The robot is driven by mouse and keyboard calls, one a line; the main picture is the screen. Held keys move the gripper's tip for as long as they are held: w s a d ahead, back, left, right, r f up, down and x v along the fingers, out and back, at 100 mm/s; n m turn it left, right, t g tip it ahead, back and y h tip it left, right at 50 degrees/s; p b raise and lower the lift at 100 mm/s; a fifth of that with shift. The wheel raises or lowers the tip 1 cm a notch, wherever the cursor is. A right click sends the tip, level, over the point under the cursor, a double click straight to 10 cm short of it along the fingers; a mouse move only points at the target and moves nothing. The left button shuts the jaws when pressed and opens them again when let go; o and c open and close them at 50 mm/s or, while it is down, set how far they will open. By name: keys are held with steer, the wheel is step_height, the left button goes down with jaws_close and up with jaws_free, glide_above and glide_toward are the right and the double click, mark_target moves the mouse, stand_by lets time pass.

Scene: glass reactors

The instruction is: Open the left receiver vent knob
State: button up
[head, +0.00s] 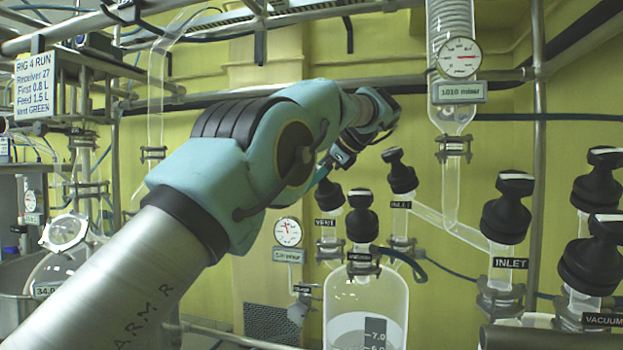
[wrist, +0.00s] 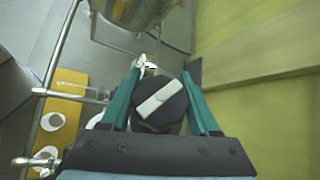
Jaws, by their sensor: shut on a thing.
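The vent knob (head: 329,195) is a black cap on a glass neck with a "VENT" label (head: 325,222), at the left of the glass receiver (head: 345,300) in the head view. In the wrist view the knob (wrist: 150,121) shows from above, with a white bar (wrist: 158,98) lying diagonally from lower left to upper right. My gripper (head: 325,172) comes down over the knob from above. In the wrist view its two teal fingers (wrist: 161,76) stand on either side of the knob and are shut on it. The contact points are partly hidden.
Close by stand another black knob (head: 362,216) on the receiver and an inlet knob (head: 401,172). More black knobs (head: 507,208) stand at the right. A gauge (head: 288,232) hangs left of the vent. A sign (head: 35,83) at upper left reads "Vent GREEN".

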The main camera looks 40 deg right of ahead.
steer(key=shift+a+f+n+g+y, duration=0.1)
steer(key=shift+a+n+g+y, duration=0.05)
steer(key=shift+n+g+y, duration=0.3)
stand_by(0.6)
steer(key=o, duration=1.4)
